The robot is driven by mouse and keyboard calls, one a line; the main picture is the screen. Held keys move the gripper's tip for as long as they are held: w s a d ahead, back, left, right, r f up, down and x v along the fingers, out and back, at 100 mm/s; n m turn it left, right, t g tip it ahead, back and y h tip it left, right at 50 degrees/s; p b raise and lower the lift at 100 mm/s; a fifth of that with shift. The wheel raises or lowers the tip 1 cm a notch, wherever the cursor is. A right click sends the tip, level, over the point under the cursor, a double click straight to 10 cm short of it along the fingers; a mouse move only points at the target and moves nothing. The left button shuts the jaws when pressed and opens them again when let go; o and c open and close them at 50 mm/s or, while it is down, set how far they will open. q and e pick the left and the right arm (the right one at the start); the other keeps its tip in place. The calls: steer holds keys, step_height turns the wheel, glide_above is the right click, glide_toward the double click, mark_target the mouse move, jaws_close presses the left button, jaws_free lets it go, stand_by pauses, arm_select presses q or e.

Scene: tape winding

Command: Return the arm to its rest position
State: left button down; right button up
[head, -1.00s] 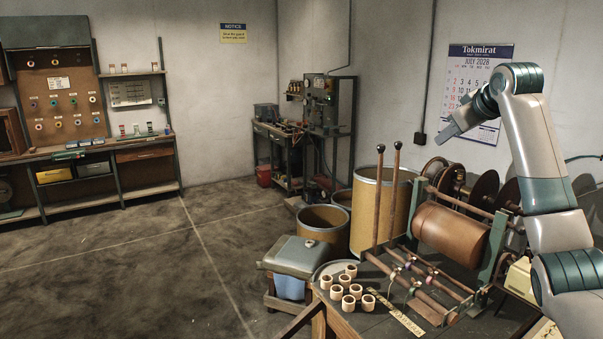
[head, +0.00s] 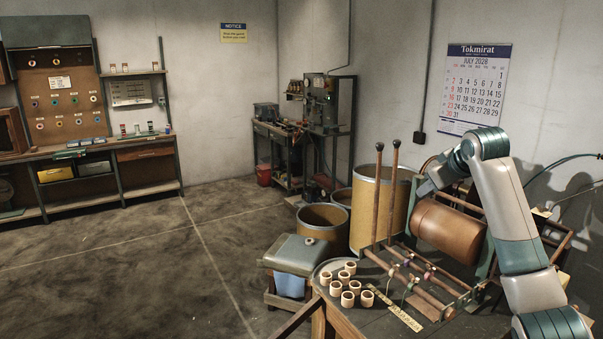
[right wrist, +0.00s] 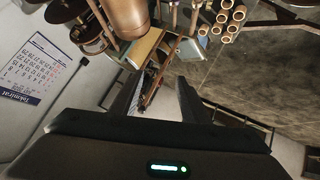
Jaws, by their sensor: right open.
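My right arm comes in from the right edge of the head view, its elbow bent and its forearm reaching left. My right gripper (head: 428,186) is in the air near the upper left of the winding machine's brown drum (head: 447,232). In the right wrist view my right gripper (right wrist: 158,92) has its two dark fingers apart, with nothing held between them. The drum also shows at the top of that view (right wrist: 127,15). My left arm and gripper are not in view.
The winding machine stands on a bench (head: 375,320) beside several cardboard rings (head: 349,285). Two upright rods (head: 378,205) and a large drum bin (head: 366,205) are left of the gripper. A calendar (head: 477,90) hangs on the wall behind. The floor at left is open.

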steer(key=s+a+f+g, duration=0.1)
steer(key=s+a+f, duration=0.25)
steer(key=f, duration=0.65)
steer(key=s+a+f+g, duration=0.15)
steer(key=s+f, duration=0.25)
steer(key=f, duration=0.7)
steer(key=s+a+f, duration=0.4)
steer(key=s+f, duration=0.9)
steer(key=f, duration=0.2)
steer(key=s+a+f+m+g, duration=0.1)
steer(key=s+f, duration=0.4)
steer(key=s, duration=0.5)
steer(key=s+a+f+m+g, duration=0.1)
steer(key=s+f, duration=0.5)
steer(key=s, duration=0.4)
steer(key=s+m+g, duration=0.2)
steer(key=s, duration=1.7)
step_height(320, 180, down, 33)
steer(key=s+g+b, duration=0.1)
steer(key=s+b, duration=0.1)
steer(key=b, duration=0.1)
steer(key=s+d+f+g+b, duration=0.1)
steer(key=s+d+f+b, duration=0.1)
steer(key=s+f, duration=1.5)
step_height(320, 180, down, 2)
steer(key=shift+s+d+f+n+b, duration=0.2)
steer(key=shift+d+n+b, duration=0.1)
steer(key=shift+n+b, duration=0.15)
